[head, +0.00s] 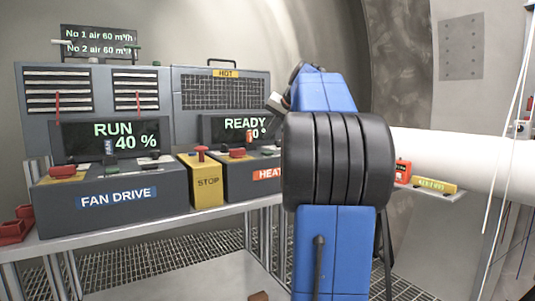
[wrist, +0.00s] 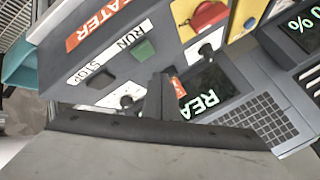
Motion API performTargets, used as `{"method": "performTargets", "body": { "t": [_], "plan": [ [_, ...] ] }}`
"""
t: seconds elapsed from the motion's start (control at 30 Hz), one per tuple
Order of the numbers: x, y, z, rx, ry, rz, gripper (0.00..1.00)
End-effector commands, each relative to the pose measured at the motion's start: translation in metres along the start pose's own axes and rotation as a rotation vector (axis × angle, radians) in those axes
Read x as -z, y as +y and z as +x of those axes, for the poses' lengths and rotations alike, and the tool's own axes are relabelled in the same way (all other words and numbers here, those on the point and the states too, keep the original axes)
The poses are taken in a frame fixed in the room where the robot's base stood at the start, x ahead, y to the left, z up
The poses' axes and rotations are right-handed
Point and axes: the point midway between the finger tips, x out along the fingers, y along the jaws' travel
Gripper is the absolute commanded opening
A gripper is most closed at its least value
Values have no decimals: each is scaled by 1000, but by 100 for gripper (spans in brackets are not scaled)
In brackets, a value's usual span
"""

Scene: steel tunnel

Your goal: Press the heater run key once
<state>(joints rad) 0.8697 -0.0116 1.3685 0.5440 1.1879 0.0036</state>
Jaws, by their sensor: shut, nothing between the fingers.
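The heater run key is a green square key (wrist: 143,48) beside a white RUN label (wrist: 130,34) on the grey heater panel, in the wrist view. A dark heater stop key (wrist: 101,79) with a STOP label is next to it. My gripper (wrist: 158,79) is shut and empty, its dark fingers pointing at the panel. In the picture its tips appear just below the run key, which stays uncovered. I cannot tell the gap to the panel. In the head view my arm hides the right part of the heater panel (head: 232,181), including the run key.
The heater display (head: 234,129) reads READY. A red knob on a yellow plate (wrist: 205,15) and small dark switches (wrist: 205,49) are on the same panel. The yellow STOP box (head: 206,183) and fan drive panel (head: 115,210) stand to the left. A white pipe (head: 450,160) is at right.

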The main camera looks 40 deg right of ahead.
Motion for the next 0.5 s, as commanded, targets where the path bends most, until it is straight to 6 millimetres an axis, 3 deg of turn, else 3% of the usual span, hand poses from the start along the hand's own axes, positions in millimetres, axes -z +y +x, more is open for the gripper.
{"method": "performTargets", "body": {
  "t": [0.5],
  "plan": [
    [-14,14,19,0,-1,0,0]
  ]
}}
